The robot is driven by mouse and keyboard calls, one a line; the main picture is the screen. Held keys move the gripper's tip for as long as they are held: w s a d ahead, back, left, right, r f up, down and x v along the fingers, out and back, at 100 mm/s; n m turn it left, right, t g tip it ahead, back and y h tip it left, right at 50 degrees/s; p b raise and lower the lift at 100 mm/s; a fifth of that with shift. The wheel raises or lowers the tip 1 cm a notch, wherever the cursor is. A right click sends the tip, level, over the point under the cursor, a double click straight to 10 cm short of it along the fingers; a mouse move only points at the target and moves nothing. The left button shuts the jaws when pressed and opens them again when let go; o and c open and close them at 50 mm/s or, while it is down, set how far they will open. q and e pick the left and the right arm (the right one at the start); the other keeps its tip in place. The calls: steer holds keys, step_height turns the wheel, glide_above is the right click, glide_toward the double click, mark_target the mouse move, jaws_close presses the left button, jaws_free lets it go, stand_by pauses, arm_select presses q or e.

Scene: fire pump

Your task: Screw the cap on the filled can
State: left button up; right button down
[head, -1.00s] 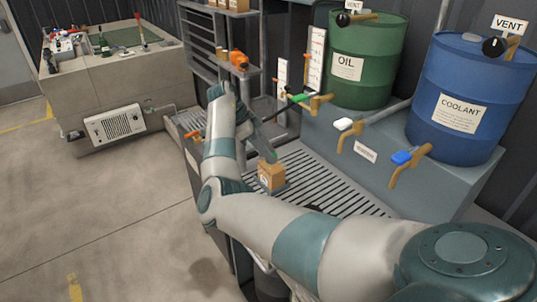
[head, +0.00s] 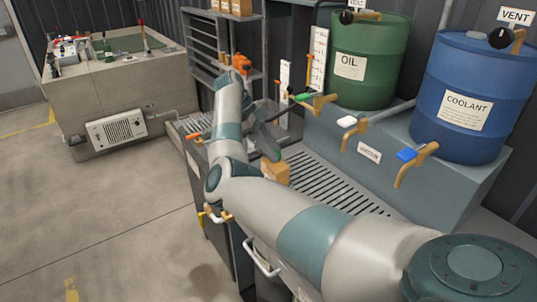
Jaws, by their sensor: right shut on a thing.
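A tan, box-shaped can (head: 276,172) with a label stands on the slatted drain grate, its lower part behind my right arm. My right gripper (head: 272,155) reaches down from the raised wrist to the can's top, fingers closed. The fingertips are small and mostly covered, and the cap is too hidden to make out between them. I cannot tell how the cap sits on the can. My left gripper is out of view.
A green OIL drum (head: 368,60) and a blue COOLANT drum (head: 470,95) stand behind the grate (head: 335,183), their taps (head: 410,160) jutting forward. A shelf rack (head: 205,70) with an orange item (head: 241,63) is behind the arm. Floor at left is clear.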

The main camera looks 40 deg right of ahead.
steer(key=shift+w+d+f, duration=0.3)
steer(key=shift+d+f, duration=0.05)
steer(key=shift+f, duration=0.2)
steer(key=shift+s+a+r, duration=0.1)
steer(key=shift+a+r, duration=0.05)
steer(key=shift+a, duration=0.2)
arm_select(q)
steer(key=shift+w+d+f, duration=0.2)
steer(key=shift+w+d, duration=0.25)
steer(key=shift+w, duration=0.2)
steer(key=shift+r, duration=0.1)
arm_select(e)
steer(key=shift+a+m+g, duration=0.1)
steer(key=shift+m+g, duration=0.2)
